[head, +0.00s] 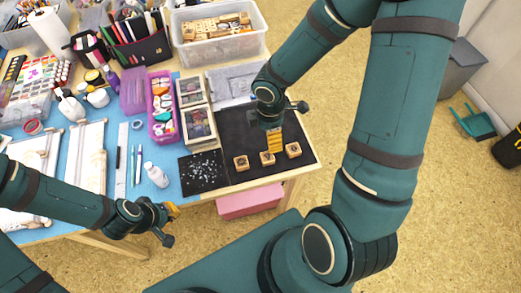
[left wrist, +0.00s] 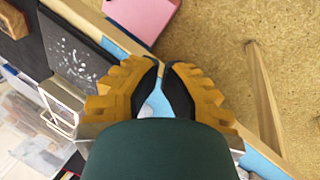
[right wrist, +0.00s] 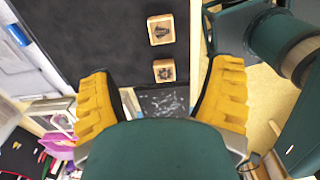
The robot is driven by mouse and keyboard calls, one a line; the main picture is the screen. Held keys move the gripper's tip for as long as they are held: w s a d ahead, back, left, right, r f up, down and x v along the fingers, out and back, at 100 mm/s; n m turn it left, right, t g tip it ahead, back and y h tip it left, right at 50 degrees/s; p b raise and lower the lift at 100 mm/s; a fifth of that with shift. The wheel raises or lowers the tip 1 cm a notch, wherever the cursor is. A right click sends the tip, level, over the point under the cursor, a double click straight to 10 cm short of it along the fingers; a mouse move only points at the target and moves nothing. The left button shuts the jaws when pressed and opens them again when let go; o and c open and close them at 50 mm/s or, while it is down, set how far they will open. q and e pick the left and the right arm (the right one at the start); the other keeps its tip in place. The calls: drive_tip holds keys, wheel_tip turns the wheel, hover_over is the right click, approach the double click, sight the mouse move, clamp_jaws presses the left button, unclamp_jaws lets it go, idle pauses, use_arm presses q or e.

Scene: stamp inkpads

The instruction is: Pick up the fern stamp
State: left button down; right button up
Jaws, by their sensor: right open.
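Three wooden block stamps lie in a row on the black mat (head: 236,130): a left one (head: 241,163), a middle one (head: 267,158) and a right one (head: 292,150). Each has a dark picture on top; I cannot tell for sure which shows the fern. My right gripper (head: 275,141) is open and empty above the mat, just behind the middle and right stamps. In the right wrist view two stamps, one upper (right wrist: 160,29) and one lower (right wrist: 164,70), show between the fingers. My left gripper (head: 174,211) is off the table's front edge, fingertips close together, nothing seen between them.
A small dark speckled mat (head: 204,171) lies left of the stamps. A white bottle (head: 156,175), glass-topped boxes (head: 197,125) and a purple tray (head: 162,105) stand further left. A clear bin (head: 218,38) stands behind. A pink box (head: 248,202) is below the table's edge.

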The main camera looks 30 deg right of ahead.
sight(267, 156)
drive_tip(key=f+b, duration=0.3)
drive_tip(key=f, duration=0.5)
drive_tip(key=shift+s+f, duration=0.2)
wheel_tip(267, 156, down, 5)
drive_tip(key=b, duration=0.3)
drive_tip(key=shift+w, duration=0.15)
use_arm(q)
wheel_tip(267, 156, down, 6)
drive_tip(key=s, duration=0.1)
drive_tip(key=shift+s+d, duration=0.15)
use_arm(e)
drive_tip(key=shift+a, duration=0.1)
drive_tip(key=c, duration=1.1)
